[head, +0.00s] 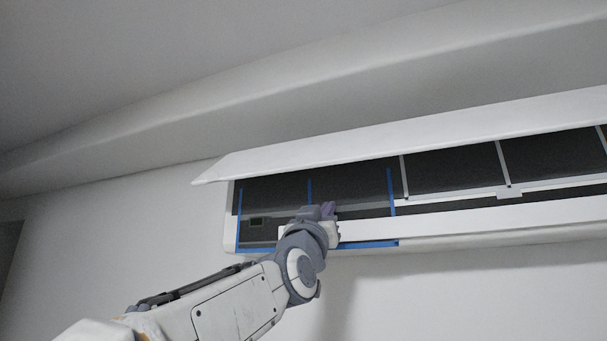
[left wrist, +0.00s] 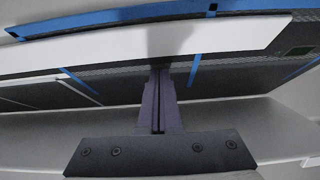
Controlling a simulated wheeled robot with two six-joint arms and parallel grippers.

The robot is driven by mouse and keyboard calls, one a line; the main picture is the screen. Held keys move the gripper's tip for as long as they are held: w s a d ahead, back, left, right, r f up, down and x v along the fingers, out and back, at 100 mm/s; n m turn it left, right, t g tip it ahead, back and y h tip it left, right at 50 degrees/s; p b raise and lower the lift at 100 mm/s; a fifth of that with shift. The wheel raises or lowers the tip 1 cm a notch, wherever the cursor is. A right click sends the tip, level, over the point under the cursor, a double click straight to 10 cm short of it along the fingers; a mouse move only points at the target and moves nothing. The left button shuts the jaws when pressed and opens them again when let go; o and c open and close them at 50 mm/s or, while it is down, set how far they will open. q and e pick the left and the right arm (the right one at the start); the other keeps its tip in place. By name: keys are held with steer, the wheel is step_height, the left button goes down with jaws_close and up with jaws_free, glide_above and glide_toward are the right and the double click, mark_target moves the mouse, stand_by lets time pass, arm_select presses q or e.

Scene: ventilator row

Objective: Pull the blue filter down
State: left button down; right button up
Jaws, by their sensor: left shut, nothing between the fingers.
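The blue filter (head: 391,185) is a dark mesh panel with blue ribs at the left end of the open wall unit. Its blue lower edge (head: 370,244) shows below a white bar; it also shows along the top of the left wrist view (left wrist: 120,16). My left gripper (head: 328,209) is in front of the filter's middle and hides part of it. In the left wrist view its purple fingers (left wrist: 159,80) are shut and empty, with their tips near the white bar (left wrist: 150,45). Whether they touch it, I cannot tell. My right gripper is not in view.
The unit's white front cover (head: 400,138) is raised above the filters. Grey-framed dark filters (head: 455,170) continue to the right. A small dark label or window (head: 256,222) is at the blue filter's lower left. The wall below is clear.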

arm_select(q)
steer(key=shift+w+f+b, duration=0.1)
steer(key=shift+f+b, duration=0.7)
steer(key=shift+f, duration=0.3)
steer(key=shift+s+a+r, duration=0.1)
steer(key=shift+s+a, duration=0.05)
steer(key=shift+s, duration=0.55)
steer(key=shift+b, duration=0.35)
steer(key=shift+b+v, duration=1.3)
steer(key=shift+v, duration=0.55)
